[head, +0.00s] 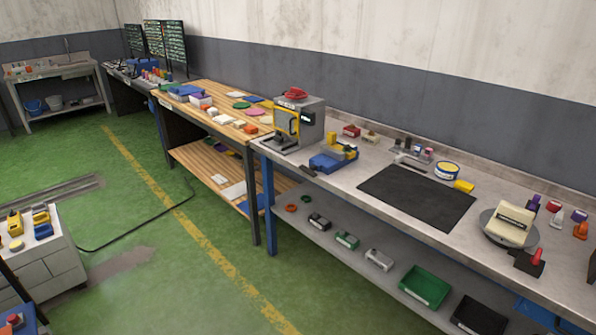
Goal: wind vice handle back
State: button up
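A small blue vice-like fixture (328,163) stands near the left end of the grey workbench (300,181). Yellow parts (340,148) sit on top of it. A short dark bar (307,170) lies at its front left, close to the bench edge; I cannot tell whether it is the vice handle or joined to the blue body. My gripper is not in view.
A grey machine with a yellow-framed front (302,122) stands left of the blue fixture. A black mat (417,197) lies to its right, with bare bench between. A turntable (487,232) bears a cream block.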

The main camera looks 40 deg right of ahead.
aim_at(310, 170)
jog(key=i, duration=0.95)
jog(key=z, duration=0.05)
